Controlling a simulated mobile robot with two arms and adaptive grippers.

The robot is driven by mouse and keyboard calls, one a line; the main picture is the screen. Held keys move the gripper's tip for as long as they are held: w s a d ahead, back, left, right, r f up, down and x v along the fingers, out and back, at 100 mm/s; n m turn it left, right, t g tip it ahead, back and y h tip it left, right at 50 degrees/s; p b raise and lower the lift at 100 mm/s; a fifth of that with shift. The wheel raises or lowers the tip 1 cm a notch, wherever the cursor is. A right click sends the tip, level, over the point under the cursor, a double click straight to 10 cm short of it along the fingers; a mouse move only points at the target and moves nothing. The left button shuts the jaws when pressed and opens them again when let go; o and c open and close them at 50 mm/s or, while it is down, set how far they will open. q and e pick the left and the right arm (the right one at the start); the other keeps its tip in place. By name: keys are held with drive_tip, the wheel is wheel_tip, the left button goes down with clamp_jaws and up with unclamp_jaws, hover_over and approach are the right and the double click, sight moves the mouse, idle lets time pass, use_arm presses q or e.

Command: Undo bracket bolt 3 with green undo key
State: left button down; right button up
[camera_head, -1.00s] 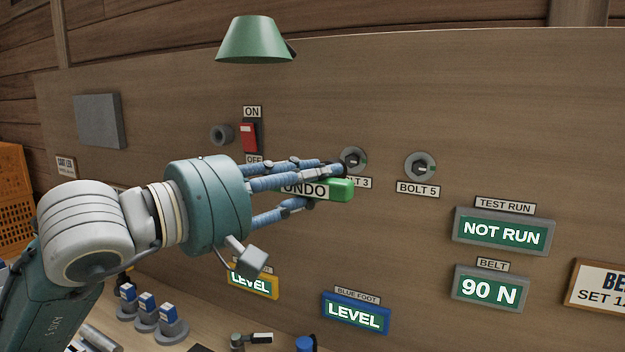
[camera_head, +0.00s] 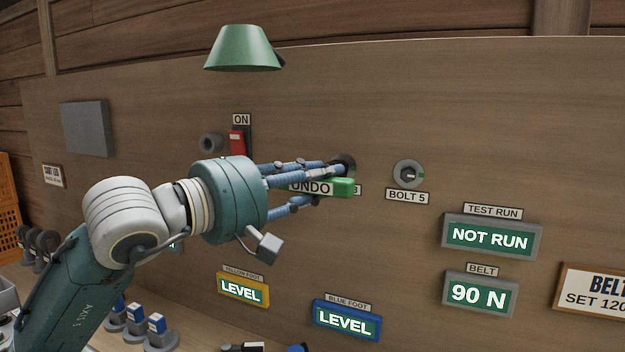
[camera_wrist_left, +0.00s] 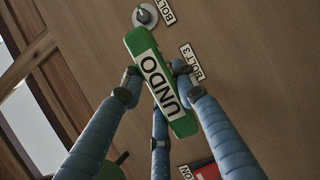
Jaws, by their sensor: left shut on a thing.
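My left gripper (camera_head: 325,187) is shut on the green undo key (camera_head: 344,187), a bar with a white UNDO label. The key also shows between the fingers in the left wrist view (camera_wrist_left: 137,42). In the head view the fingertips and key are in front of bolt 3 (camera_head: 349,158), which is mostly covered. Only the end of its label (camera_head: 358,190) shows there. The left wrist view shows the BOLT 3 label (camera_wrist_left: 192,62) beside the key, but bolt 3 itself is hidden. I cannot tell whether the key touches the bolt. My right gripper is not in view.
Bolt 5 (camera_head: 409,174) is to the right on the wooden panel (camera_head: 480,120). A red switch (camera_head: 237,142) and a grey knob (camera_head: 210,143) are to the left, under a green lamp (camera_head: 243,50). The signs LEVEL (camera_head: 347,320), NOT RUN (camera_head: 491,237) and 90 N (camera_head: 480,293) are below.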

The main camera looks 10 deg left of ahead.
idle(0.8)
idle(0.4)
use_arm(q)
drive_tip(key=shift+b, duration=0.5)
drive_tip(key=shift+w, duration=0.2)
drive_tip(key=shift+w+d, duration=0.15)
drive_tip(key=shift+w, duration=0.5)
drive_tip(key=shift+w+d, duration=0.15)
drive_tip(key=shift+w, duration=0.45)
